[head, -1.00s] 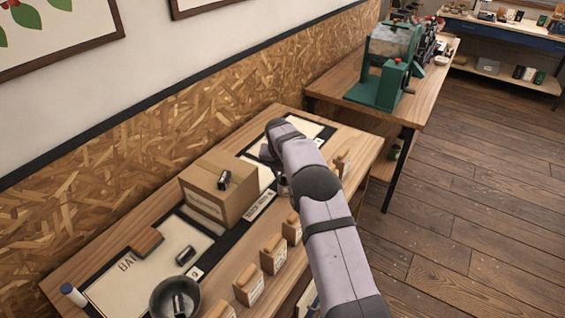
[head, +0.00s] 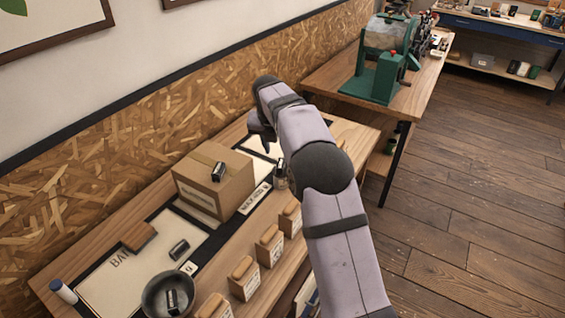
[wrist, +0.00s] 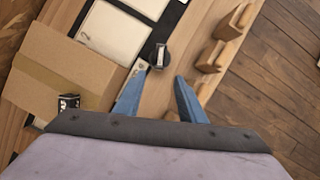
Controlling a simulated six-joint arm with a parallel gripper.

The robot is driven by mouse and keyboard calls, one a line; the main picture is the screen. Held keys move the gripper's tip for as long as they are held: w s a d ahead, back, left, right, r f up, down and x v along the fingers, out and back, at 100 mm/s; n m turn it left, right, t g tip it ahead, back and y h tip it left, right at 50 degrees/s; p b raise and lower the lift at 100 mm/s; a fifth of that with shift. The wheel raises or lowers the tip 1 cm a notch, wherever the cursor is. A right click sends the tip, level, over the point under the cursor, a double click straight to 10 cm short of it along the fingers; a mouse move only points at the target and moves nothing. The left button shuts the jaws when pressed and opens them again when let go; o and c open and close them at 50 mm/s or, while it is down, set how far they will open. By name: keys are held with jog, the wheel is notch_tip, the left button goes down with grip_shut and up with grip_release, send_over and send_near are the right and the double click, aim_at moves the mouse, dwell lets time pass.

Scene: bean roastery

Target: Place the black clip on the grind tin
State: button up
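My gripper (wrist: 162,82) has its two blue fingers spread, with nothing between them, above the table. Similar small black clip-like pieces lie on the cardboard box (head: 218,172), on the pale mat (head: 179,249) and in the dark bowl (head: 173,300). I cannot tell which is the task's clip. My arm hides most of the gripper in the head view.
The cardboard box (head: 240,188) stands left of the tin. Several wood-topped bags (head: 270,247) line the table's front edge. A brown block (head: 139,236) and a white, blue-capped cylinder (head: 63,291) are at the near left. A green machine (head: 373,78) stands on the farther table.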

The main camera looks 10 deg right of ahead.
jog(key=shift+s, duration=0.15)
jog(key=s+f+m+g, duration=0.1)
jog(key=s+f+m, duration=0.2)
jog(key=s+m, duration=0.7)
jog(key=s+f+m+g+y, duration=0.1)
jog(key=s+f+m, duration=0.2)
jog(key=s+m, duration=0.8)
jog(key=s+f+m+g, duration=0.2)
jog(key=s+m, duration=0.8)
jog(key=s, duration=0.9)
jog(key=shift+s+a+f+m+y, duration=0.15)
jog(key=shift+a+f+m+y, duration=0.2)
jog(key=shift+f, duration=0.2)
